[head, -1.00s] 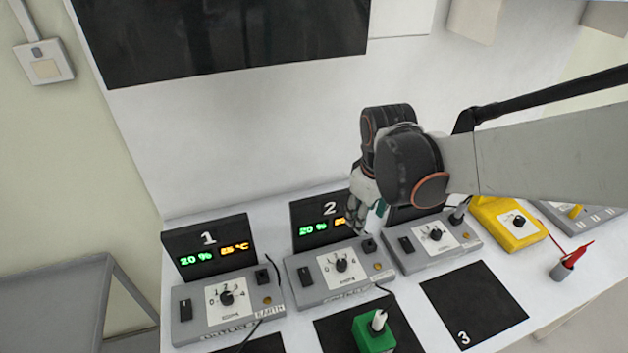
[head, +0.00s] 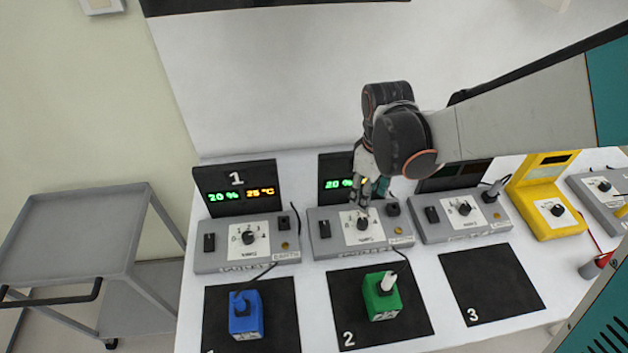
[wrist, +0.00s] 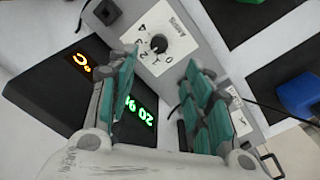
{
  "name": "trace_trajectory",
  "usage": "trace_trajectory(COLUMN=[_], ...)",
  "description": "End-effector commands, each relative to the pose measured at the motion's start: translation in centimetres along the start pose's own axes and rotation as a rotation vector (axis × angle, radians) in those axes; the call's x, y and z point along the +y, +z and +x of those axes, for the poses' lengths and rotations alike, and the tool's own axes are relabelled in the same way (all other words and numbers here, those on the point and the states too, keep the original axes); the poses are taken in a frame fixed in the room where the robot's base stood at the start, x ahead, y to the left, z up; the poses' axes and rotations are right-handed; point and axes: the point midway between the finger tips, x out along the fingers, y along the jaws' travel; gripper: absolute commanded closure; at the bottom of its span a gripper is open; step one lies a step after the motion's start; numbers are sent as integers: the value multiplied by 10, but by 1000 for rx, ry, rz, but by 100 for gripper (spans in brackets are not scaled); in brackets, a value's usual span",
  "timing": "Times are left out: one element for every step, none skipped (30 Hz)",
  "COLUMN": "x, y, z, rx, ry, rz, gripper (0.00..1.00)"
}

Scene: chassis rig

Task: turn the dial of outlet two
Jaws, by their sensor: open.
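Outlet two is the middle grey box (head: 326,245), with a small black dial (head: 363,223) on a white numbered plate. In the wrist view the dial (wrist: 158,43) shows just beyond the fingertips and between them, with nothing gripping it. My gripper (head: 366,200) is open and points down just above this dial, its teal-padded fingers (wrist: 162,66) apart. I cannot tell whether a fingertip touches the plate. The display behind outlet two (head: 333,170) reads 20 % in green; my gripper hides its right part in the head view.
Outlet one (head: 222,261) stands left, the third grey box (head: 447,233) right, a yellow device (head: 546,221) beyond. Blue (head: 245,322) and green (head: 382,304) blocks sit on black mats in front. A black switch (head: 324,229) and a socket (head: 393,209) flank the dial.

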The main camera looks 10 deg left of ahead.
Motion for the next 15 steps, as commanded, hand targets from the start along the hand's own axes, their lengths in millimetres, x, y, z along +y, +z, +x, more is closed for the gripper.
trace_trajectory(x=[0, 0, 0, 0, 0, 0, 0, 0, 0, 0, 0, 0, 0, 0, 0], y=[-1, -1, -1, -1, -1, -1, -1, -1, -1, -1, -1, -1, 0, 0, 0], z=[14, 18, 25, 30, 35, 41, 46, 50, 56, 61, 66, 72, 77, 81, 87], rx=[0, 0, 0, 0, 0, 0, 0, 0, 0, 0, 0, 0, 0, 0, 0], ry=[0, 0, 0, 0, 0, 0, 0, 1, 1, 1, 1, 1, 1, 1, 1], rz=[0, 0, 0, 0, 0, 0, 0, 0, 0, 0, 0, 0, 0, 0, 0], gripper=[54, 54, 54, 54, 54, 54, 54, 54, 54, 54, 54, 54, 54, 54, 54])
